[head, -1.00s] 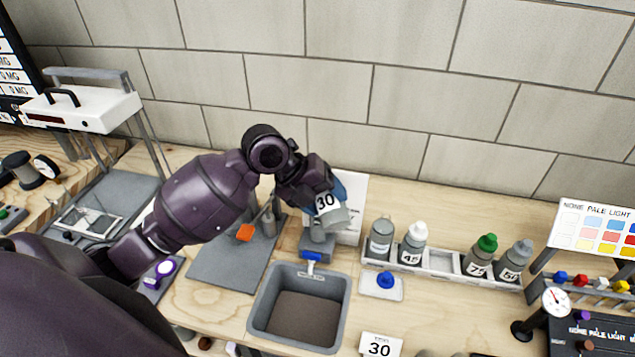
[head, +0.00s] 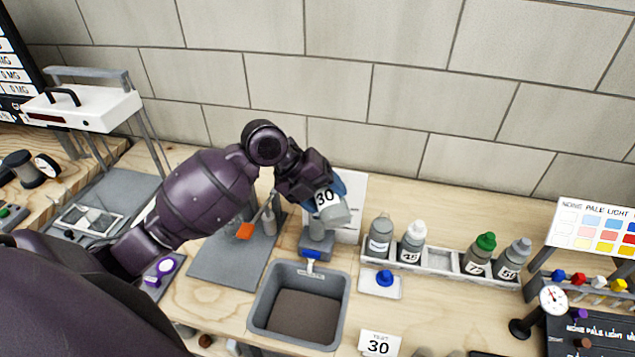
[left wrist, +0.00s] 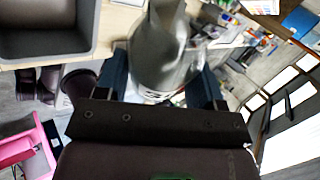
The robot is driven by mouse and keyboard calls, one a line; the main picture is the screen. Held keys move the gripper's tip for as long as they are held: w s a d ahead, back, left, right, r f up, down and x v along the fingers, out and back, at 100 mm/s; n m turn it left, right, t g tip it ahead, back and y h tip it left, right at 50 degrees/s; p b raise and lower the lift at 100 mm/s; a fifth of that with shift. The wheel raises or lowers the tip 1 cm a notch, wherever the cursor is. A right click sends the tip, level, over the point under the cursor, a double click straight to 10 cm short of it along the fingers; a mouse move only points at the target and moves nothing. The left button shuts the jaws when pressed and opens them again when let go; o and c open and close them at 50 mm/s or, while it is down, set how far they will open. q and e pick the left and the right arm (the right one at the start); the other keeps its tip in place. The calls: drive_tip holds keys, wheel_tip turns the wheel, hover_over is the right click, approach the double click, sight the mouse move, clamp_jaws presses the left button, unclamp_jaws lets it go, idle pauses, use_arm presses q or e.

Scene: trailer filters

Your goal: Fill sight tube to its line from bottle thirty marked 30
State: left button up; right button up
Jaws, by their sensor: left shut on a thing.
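My left gripper (head: 322,186) is shut on the grey bottle marked 30 (head: 334,211) and holds it tilted, mouth down to the right, above the sight tube stand (head: 318,240). The bottle (left wrist: 158,48) also shows between the fingers in the left wrist view. The tube itself and its line are mostly hidden behind the bottle and gripper. A blue tap handle (head: 311,254) is at the foot of the stand. A blue cap (head: 385,278) lies on a small white tray. My right gripper is not in view.
A grey basin (head: 258,310) stands in front of the stand. A rack (head: 440,270) to the right holds several bottles and has an empty slot. A card marked 30 (head: 379,344) stands at the front. A grey mat (head: 215,262) with an orange-tipped tool lies left.

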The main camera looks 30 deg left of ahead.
use_arm(q)
drive_tip(key=shift+r, duration=0.1)
drive_tip(key=shift+w+a, duration=0.1)
drive_tip(key=shift+a, duration=0.05)
drive_tip(key=shift+r, duration=0.1)
drive_tip(key=shift+w+a, duration=0.1)
idle(0.3)
drive_tip(key=shift+r+h, duration=0.1)
drive_tip(key=shift+h, duration=0.2)
drive_tip(key=shift+w+a+g, duration=0.1)
drive_tip(key=shift+g, duration=0.2)
drive_tip(key=shift+r, duration=0.1)
